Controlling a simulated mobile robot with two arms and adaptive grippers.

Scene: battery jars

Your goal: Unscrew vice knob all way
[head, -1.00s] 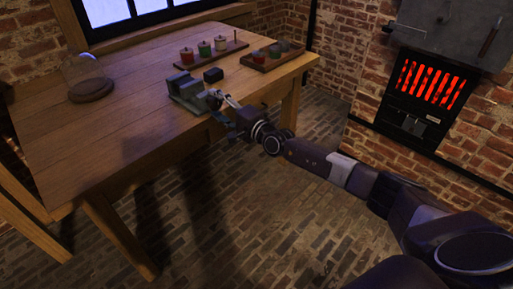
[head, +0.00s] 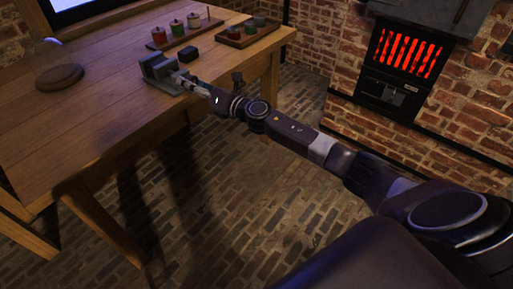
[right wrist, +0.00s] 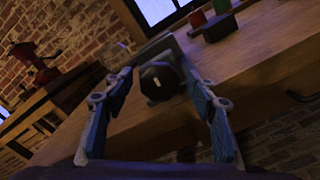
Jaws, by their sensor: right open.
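The grey vice (head: 158,70) sits on the wooden table near its right edge. In the right wrist view its round dark knob (right wrist: 159,80), with a pale mark on its face, faces the camera. My right gripper (head: 192,84) is at the knob end of the vice. In the wrist view its blue-padded fingers (right wrist: 158,84) are apart, one on each side of the knob, with gaps visible. Whether the fingertips reach past the knob's face is hard to tell. My left gripper is in neither view.
The wooden table (head: 85,110) holds a small dark block (head: 188,54) behind the vice, several coloured jars on trays (head: 248,33) at the back, and a round wooden base (head: 60,77) at left. A glowing furnace (head: 403,60) stands at right. Brick floor is open before the table.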

